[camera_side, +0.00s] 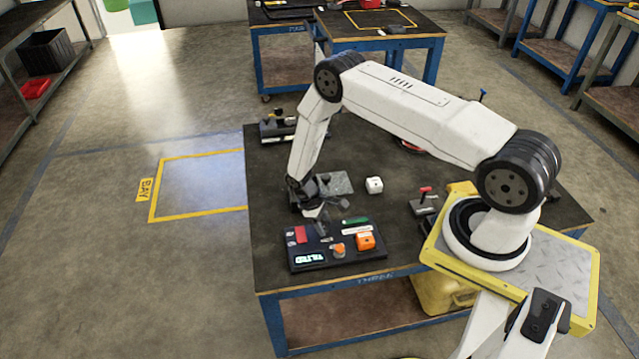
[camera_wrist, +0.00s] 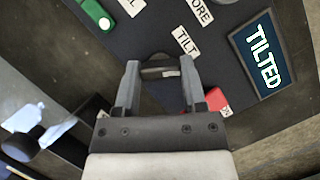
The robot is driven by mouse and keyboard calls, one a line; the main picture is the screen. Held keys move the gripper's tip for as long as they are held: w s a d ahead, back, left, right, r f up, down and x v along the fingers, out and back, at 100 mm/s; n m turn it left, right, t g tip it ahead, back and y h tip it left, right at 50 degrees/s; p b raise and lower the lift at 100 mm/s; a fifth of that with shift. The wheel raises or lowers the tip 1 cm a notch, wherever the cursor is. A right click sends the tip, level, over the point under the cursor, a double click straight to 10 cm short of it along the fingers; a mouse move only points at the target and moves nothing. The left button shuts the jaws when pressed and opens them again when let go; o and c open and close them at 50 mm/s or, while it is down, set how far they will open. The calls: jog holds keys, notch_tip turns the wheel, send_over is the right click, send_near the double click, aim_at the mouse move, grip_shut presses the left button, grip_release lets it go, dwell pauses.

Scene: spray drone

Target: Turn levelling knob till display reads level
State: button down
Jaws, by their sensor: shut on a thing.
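The dark control panel (camera_side: 318,262) lies near the front edge of the bench. Its display (camera_side: 310,258) reads TILTED, also readable in the wrist view (camera_wrist: 263,55). In the wrist view a dark knob (camera_wrist: 159,71) with a pale mark sits between my fingertips, beside a TILT label (camera_wrist: 185,40). My gripper (camera_wrist: 160,75) is shut on this knob, and the fingers partly cover it. In the side view my gripper (camera_side: 318,211) is low over the panel's back part; the knob is hard to make out there.
On the panel are a red part (camera_side: 300,234), an orange knob (camera_side: 338,250) and an orange box (camera_side: 365,241). A green part (camera_side: 355,220) is at its back edge.

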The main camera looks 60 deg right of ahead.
jog(key=shift+c, duration=0.8)
grip_release()
jog(key=shift+r, duration=0.1)
jog(key=v, duration=0.7)
jog(key=shift+w+r, duration=0.2)
jog(key=shift+r, duration=0.05)
jog(key=shift+r, duration=0.1)
